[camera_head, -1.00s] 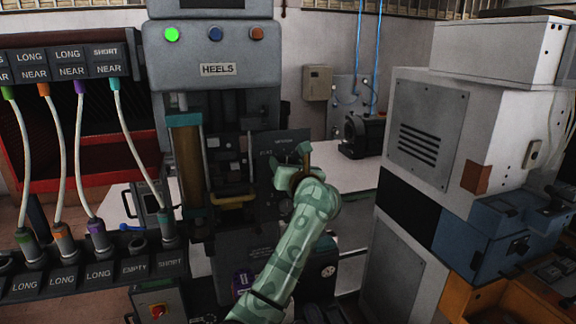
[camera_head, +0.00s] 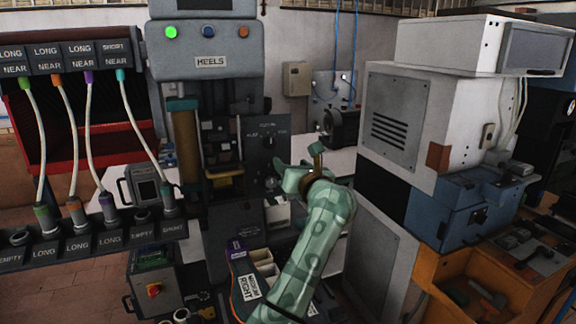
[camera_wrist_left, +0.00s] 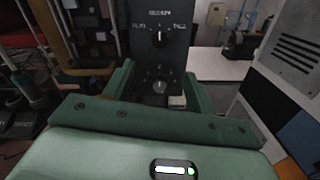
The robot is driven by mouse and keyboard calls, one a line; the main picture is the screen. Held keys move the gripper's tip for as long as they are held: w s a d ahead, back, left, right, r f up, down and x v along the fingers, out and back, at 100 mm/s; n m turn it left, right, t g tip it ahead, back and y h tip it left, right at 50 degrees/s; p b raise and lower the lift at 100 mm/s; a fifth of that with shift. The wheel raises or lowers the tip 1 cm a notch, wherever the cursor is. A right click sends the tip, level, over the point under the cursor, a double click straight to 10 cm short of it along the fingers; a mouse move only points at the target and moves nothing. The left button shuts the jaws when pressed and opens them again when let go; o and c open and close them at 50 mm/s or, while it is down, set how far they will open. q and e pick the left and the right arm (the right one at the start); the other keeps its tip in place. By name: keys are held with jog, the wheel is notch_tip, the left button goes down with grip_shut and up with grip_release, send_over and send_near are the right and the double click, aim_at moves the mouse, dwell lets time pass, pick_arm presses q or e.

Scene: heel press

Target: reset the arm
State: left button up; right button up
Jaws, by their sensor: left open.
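My left gripper (camera_head: 297,174) is green and hangs in the air in front of the heel press, at the lower right of its dial panel (camera_head: 270,143). In the left wrist view its two fingers stand apart with nothing between them (camera_wrist_left: 158,80). Beyond the fingers is the dark panel with an upper knob (camera_wrist_left: 158,38) and a lower dial (camera_wrist_left: 160,86). I cannot tell from the head view whether the gripper touches anything. My right gripper is not in view.
The press head (camera_head: 205,45) reads HEELS and has a lit green button. A cable rack (camera_head: 95,245) stands at left. A labelled item (camera_head: 247,287) and a tray (camera_head: 262,255) lie below the arm. A white and grey machine (camera_head: 410,125) and orange bench (camera_head: 440,262) stand at right.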

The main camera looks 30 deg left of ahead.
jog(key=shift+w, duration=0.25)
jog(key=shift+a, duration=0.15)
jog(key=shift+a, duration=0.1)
